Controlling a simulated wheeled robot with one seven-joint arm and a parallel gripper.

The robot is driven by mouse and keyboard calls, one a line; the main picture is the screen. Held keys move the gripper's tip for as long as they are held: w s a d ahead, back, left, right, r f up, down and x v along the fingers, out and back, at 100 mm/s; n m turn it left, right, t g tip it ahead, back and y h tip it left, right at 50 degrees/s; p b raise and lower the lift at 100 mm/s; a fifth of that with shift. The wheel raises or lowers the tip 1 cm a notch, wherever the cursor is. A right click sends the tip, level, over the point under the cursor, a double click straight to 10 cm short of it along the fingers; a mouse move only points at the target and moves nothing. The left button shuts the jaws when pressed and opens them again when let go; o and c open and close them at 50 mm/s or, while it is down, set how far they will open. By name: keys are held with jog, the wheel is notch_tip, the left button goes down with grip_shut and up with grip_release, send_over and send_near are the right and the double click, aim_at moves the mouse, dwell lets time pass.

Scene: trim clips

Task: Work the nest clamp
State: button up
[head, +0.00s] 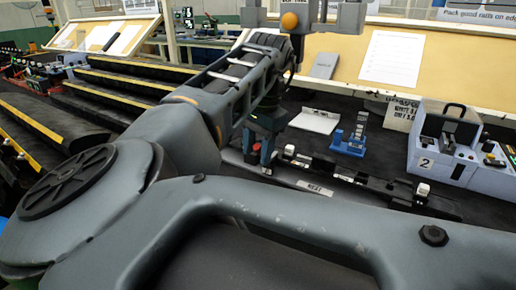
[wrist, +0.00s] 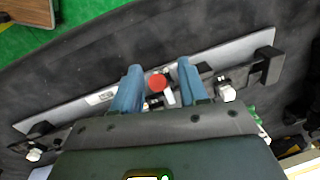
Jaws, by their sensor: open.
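The nest is a long dark fixture on the bench, with a "NEST" label (head: 314,188) on its front in the head view. In the wrist view its pale strip (wrist: 215,57) runs diagonally, with a black block (wrist: 268,65) at the right end and white pieces along its lower side. The clamp's red knob (wrist: 157,82) shows between my fingertips in the wrist view, with a pale lever piece beside it. My gripper (head: 258,155) points down at the nest's left part. Its blue fingers (wrist: 160,78) are open, one each side of the knob; I cannot tell whether they touch it.
A blue stand (head: 350,140) and a white sheet (head: 316,120) lie behind the nest. A grey station marked 2 (head: 440,150) stands at the right. Black sloped racks with yellow edges (head: 120,95) are at the left.

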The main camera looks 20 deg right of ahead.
jog(key=shift+f, duration=0.1)
jog(key=shift+d, duration=0.1)
grip_shut()
dwell(0.3)
